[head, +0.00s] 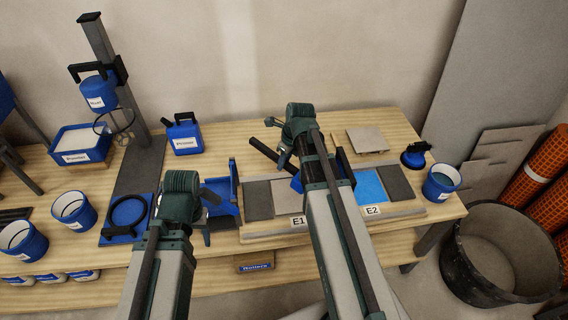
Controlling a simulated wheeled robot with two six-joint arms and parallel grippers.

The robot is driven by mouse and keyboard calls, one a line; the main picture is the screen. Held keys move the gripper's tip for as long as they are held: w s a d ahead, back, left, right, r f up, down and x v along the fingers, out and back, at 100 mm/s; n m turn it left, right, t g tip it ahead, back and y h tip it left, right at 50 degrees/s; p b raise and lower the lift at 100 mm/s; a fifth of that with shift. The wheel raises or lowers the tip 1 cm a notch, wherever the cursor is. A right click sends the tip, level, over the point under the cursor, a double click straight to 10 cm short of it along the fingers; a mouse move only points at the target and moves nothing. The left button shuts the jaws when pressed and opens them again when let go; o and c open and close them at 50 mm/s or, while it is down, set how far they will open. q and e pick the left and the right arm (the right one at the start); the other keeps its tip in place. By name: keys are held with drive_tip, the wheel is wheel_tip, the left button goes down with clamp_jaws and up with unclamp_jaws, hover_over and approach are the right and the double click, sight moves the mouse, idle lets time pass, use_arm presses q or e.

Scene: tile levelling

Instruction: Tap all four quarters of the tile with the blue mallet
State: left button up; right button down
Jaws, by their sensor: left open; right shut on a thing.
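My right gripper (286,157) is shut on the black handle of the blue mallet (264,150). A small blue part, apparently its head, shows beside my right forearm, which hides most of it. The mallet is above the back of a board, near the E1 bay. A light grey tile (286,198) lies in the E1 bay, partly covered by my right arm. A bright blue surface (369,186) lies in the E2 bay. Whether the mallet touches a tile cannot be told. My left gripper (209,213) is open and empty near the blue stand, left of the board.
A loose tile (367,140) lies behind the board. A black-topped blue tool (414,156) and a blue bucket (442,182) stand at the right. A Primer can (184,134), Powder box (84,146) and mixing stand (141,165) occupy the left.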

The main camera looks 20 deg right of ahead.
drive_tip(key=shift+f, duration=0.1)
drive_tip(key=b+x, duration=0.2)
drive_tip(key=b, duration=0.1)
drive_tip(key=s+b+x, duration=0.1)
drive_tip(key=b+x, duration=0.2)
drive_tip(key=d+b+x, duration=0.1)
drive_tip(key=b+x, duration=0.1)
drive_tip(key=x, duration=0.1)
drive_tip(key=shift+s+f+b, duration=0.25)
drive_tip(key=shift+f+b, duration=0.1)
drive_tip(key=shift+b, duration=0.05)
drive_tip(key=shift+r, duration=0.1)
drive_tip(key=p+v, duration=0.3)
drive_tip(key=w+p+v, duration=0.1)
drive_tip(key=p, duration=0.1)
drive_tip(key=shift+s+a+r, duration=0.15)
drive_tip(key=shift+a+r, duration=0.1)
drive_tip(key=shift+r, duration=0.1)
